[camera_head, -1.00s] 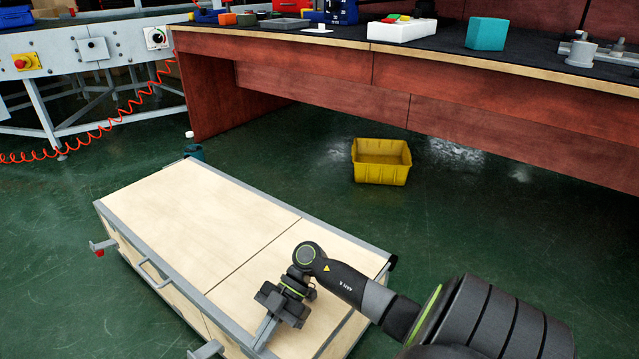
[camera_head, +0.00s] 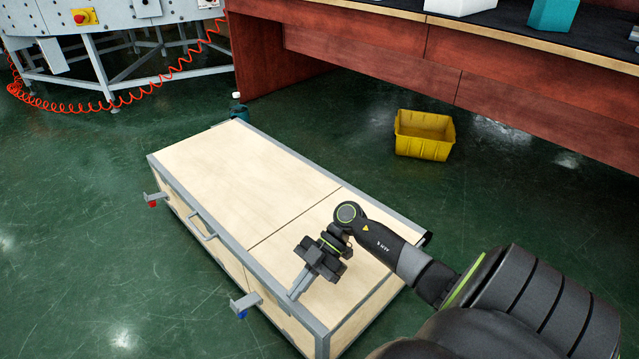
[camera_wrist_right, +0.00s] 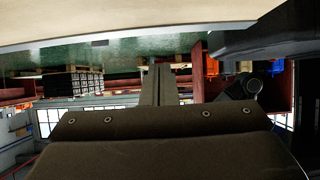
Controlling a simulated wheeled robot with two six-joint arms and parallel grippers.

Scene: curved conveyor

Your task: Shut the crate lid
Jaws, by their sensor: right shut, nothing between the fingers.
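The crate (camera_head: 190,212) is a long box with pale wooden panels and grey metal edging, standing on the green floor. Its lid (camera_head: 240,180) lies flat across the top and looks down; I see no gap along the visible edges. A dark seam crosses the top. My right gripper (camera_head: 298,287) is shut and empty, its fingers over the lid's near metal edge close to the right end. I cannot tell whether they touch it. In the right wrist view, the shut fingers (camera_wrist_right: 156,85) show beneath a pale wooden surface (camera_wrist_right: 130,22). My left gripper is not in view.
A handle (camera_head: 203,224) and two latches, one red-tipped (camera_head: 153,200) and one blue-tipped (camera_head: 243,306), stick out from the crate's near side. A yellow bin (camera_head: 424,136) stands on the floor beneath the red workbench (camera_head: 380,60). A red coiled cable (camera_head: 110,104) hangs at the back left.

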